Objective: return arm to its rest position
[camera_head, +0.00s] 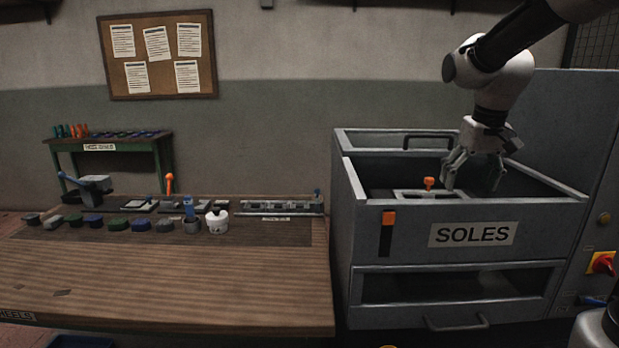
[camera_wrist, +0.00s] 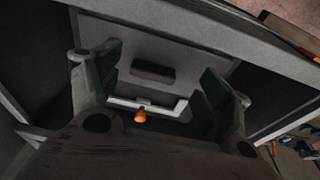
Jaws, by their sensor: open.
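My gripper (camera_head: 474,178) is open, pointing down into the open top of the grey cabinet labelled SOLES (camera_head: 472,234). Nothing shows between its fingers in the head view. In the wrist view my gripper (camera_wrist: 160,90) has its two fingers spread wide. An orange knob (camera_head: 429,183) stands on a pale frame inside the cabinet, left of the fingers. The knob also shows in the wrist view (camera_wrist: 140,116), low between the fingers. My arm reaches down from the upper right. I cannot tell how far the fingertips are above the cabinet's inside.
The cabinet's walls surround the gripper, with a dark handle (camera_head: 428,141) at the back. A red knob on a yellow plate (camera_head: 602,263) is at the right. The wooden bench (camera_head: 165,285) at left holds several dark pieces, a white pot (camera_head: 217,222) and a rail (camera_head: 282,207). Its front is mostly clear.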

